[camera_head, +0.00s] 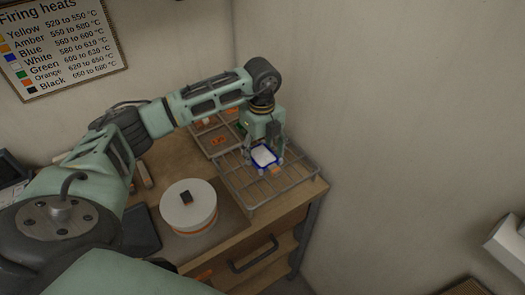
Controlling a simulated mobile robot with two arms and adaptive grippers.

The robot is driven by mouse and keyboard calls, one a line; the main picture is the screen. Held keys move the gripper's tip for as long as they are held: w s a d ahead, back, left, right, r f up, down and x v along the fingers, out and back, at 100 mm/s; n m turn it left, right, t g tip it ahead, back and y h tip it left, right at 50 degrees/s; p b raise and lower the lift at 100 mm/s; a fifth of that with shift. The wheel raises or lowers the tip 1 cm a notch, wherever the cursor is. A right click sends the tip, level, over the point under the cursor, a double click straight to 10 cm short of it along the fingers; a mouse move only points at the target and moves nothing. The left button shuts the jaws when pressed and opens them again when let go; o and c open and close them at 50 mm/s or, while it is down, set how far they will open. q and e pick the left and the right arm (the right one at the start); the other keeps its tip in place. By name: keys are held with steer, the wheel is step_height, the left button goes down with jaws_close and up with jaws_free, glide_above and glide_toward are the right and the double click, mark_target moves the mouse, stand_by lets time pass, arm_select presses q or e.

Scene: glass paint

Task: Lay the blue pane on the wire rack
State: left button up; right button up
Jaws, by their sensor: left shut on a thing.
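A small pane with a blue border and a white middle (264,157) is in my left gripper (266,152). The gripper points down and is shut on it. The wire rack (245,198) stands at the right end of the wooden bench. The pane is over the back part of the rack. I cannot tell whether it touches the bars. My right gripper is not in view.
A white round stand (188,210) with a small dark block (186,196) is left of the rack. A tray with small pieces (215,141) lies behind. A firing-heats sign (62,45) hangs on the wall. The rack's front bars are bare.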

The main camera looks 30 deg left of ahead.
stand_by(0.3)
arm_select(q)
steer(key=o, duration=1.3)
steer(key=shift+o, duration=1.4)
steer(key=shift+r, duration=0.15)
steer(key=shift+r+p, duration=2.45)
steer(key=shift+r, duration=1)
steer(key=shift+f, duration=0.1)
